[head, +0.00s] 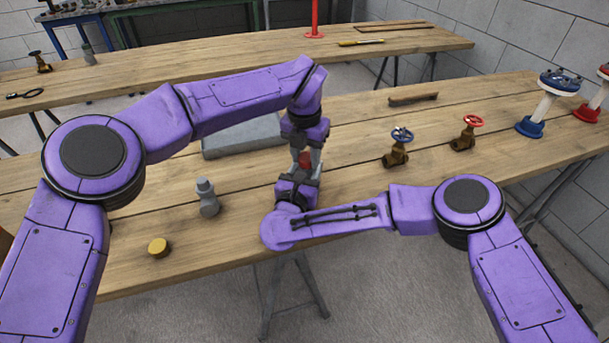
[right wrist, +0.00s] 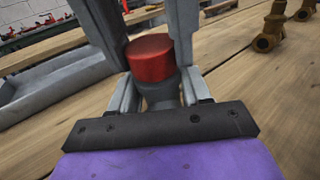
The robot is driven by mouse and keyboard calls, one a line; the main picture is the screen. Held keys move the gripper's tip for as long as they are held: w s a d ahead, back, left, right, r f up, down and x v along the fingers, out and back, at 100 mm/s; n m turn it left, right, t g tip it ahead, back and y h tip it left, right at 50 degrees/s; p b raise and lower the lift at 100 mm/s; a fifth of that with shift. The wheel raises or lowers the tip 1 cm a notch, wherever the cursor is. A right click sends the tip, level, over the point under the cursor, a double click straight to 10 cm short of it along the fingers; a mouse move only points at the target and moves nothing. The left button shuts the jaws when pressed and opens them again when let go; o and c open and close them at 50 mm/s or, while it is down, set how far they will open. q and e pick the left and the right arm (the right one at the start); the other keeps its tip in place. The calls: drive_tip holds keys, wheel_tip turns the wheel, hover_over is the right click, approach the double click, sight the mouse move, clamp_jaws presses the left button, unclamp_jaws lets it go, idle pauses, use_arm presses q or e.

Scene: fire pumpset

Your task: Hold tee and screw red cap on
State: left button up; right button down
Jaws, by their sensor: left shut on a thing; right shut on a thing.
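The red cap (head: 305,159) sits between my two grippers at the middle of the near workbench; it also shows in the right wrist view (right wrist: 150,58). It rests upright on top of the grey tee (right wrist: 160,92), with no clear gap between them. My left gripper (head: 306,156) comes from above, its fingers shut on both sides of the red cap. My right gripper (right wrist: 158,98) comes from the near side and is shut on the tee below the cap. The tee's lower part is hidden by my right gripper. The threads cannot be seen.
A grey fitting (head: 207,198) and a yellow cap (head: 158,248) stand left on the workbench. A grey tray (head: 240,138) lies behind. A blue-handled valve (head: 398,150), a red-handled valve (head: 465,137) and a blue-and-white pillar (head: 541,108) stand right. Bare wood lies between.

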use_arm(q)
drive_tip(key=shift+d+m, duration=0.15)
drive_tip(key=shift+m, duration=0.55)
use_arm(e)
drive_tip(key=shift+s+f, duration=0.1)
drive_tip(key=shift+f, duration=0.05)
use_arm(q)
drive_tip(key=o, duration=1.2)
drive_tip(key=shift+o, duration=0.2)
wheel_tip(320, 180, up, 12)
drive_tip(key=s, duration=0.1)
drive_tip(key=shift+s, duration=0.25)
